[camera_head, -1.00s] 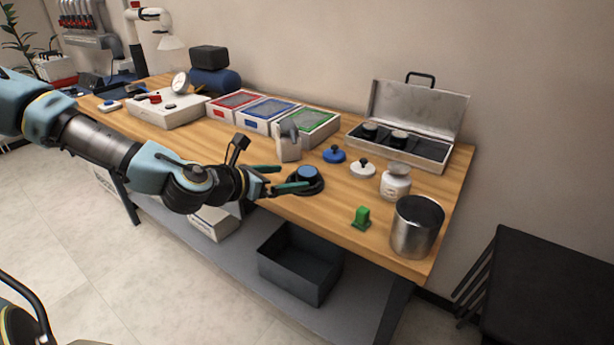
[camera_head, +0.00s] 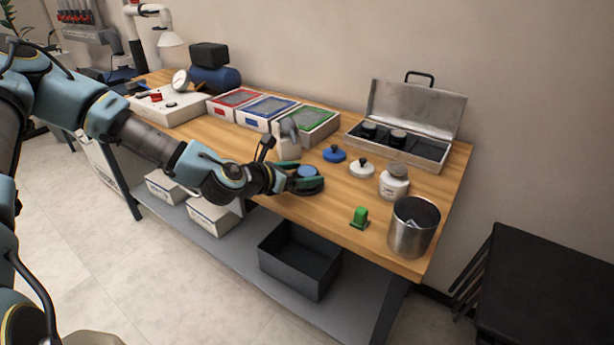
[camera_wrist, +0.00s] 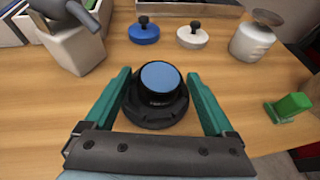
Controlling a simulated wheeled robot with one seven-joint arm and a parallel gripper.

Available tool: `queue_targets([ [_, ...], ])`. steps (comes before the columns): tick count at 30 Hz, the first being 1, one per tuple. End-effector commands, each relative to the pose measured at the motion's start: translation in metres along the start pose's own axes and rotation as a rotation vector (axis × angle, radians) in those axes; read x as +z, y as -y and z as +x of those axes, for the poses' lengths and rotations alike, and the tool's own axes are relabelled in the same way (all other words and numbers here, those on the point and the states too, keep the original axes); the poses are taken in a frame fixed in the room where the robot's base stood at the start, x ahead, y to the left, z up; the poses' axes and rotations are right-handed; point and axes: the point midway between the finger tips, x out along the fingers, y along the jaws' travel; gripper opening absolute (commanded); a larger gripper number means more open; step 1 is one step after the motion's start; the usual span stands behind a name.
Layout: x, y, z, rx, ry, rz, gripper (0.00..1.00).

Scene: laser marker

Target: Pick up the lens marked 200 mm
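A black round lens with a blue glass face (camera_wrist: 160,77) sits upright in a dark round holder (camera_wrist: 157,112) on the wooden table; its marking is too small to read. The lens also shows in the head view (camera_head: 307,172). My gripper (camera_wrist: 160,85) is open, with its green fingers on either side of the lens and holder, apart from the lens. In the head view my gripper (camera_head: 303,178) is at the lens near the table's front edge. Two dark cylinders, perhaps lenses, stand in the open metal case (camera_head: 440,118) at the back right.
A blue knobbed disc (camera_head: 334,154), a white knobbed disc (camera_head: 362,168), a pale jar (camera_head: 394,183), a green block (camera_head: 359,217) and a metal cup (camera_head: 411,234) stand to the right. A grey spray bottle (camera_head: 288,142) is close behind my gripper. Trays (camera_head: 306,126) line the back.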

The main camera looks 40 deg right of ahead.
Motion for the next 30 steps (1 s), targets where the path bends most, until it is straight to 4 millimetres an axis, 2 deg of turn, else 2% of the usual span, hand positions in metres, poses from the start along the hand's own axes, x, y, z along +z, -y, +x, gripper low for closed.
queue_targets([
  [2, 0.0001, -0.0001, -0.0001, 0.000, 0.000, 0.000, 0.79],
  [22, 0.0001, -0.0001, -0.0003, 0.000, 0.000, 0.000, 0.03],
  [30, 0.0024, -0.0005, -0.0010, 0.001, 0.001, 0.001, 0.02],
])
